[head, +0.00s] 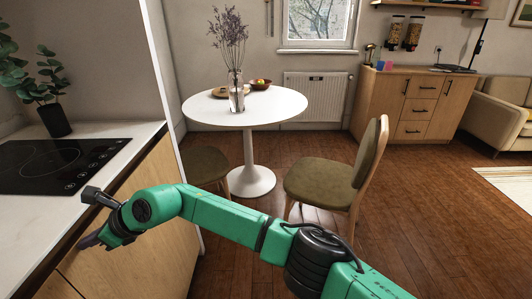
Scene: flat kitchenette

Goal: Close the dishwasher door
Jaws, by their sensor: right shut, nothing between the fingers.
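My right arm reaches in from the lower right to the wooden front of the counter. My right gripper (88,241) is shut and empty at the counter's front edge, partly hidden by its own wrist. The wooden front panels (160,235) under the counter stand upright and look flush. No open dishwasher door shows, and I cannot tell which panel is the dishwasher. I cannot tell whether the gripper touches the panel. My left gripper is not in view.
A black cooktop (55,165) and a potted plant (52,118) are on the counter (140,135). A round white table (200,106), a chair (325,185) and a stool (203,163) stand beyond my arm. Wooden floor (440,220) is clear at right.

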